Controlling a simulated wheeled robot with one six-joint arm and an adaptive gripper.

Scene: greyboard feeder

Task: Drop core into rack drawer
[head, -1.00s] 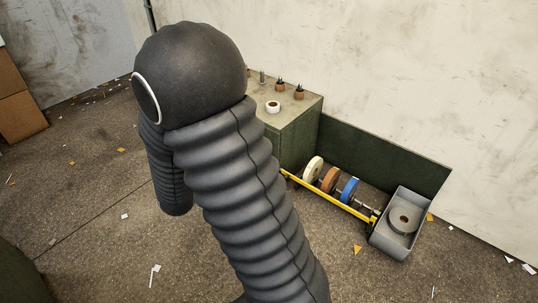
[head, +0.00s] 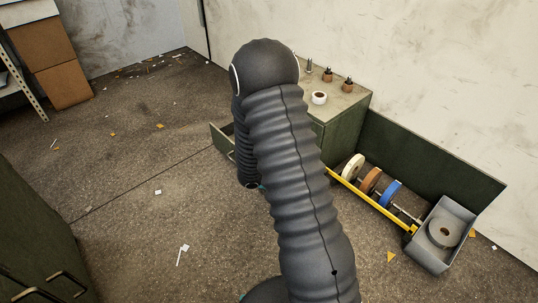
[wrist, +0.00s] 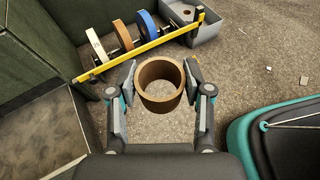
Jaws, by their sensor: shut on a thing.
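My gripper (wrist: 160,88) is shut on a brown cardboard core (wrist: 158,101), an open ring, in the wrist view. The core is held above the bare floor, to the right of the green cabinet parts. In the head view, a pulled-out green drawer (head: 222,140) shows left of my arm, in front of the green cabinet (head: 345,128). My arm hides part of the drawer, and the gripper and core are hidden there. In the wrist view, an open green-walled box shape, likely the drawer (wrist: 78,128), lies left of the gripper.
A yellow-railed rack (head: 372,203) holds white, brown and blue rolls, with a grey bin (head: 427,256) holding a grey roll at its end. A white roll (head: 319,98) and brown-based pegs stand on the cabinet. Another green cabinet (head: 45,235) is at left. Floor between is mostly clear.

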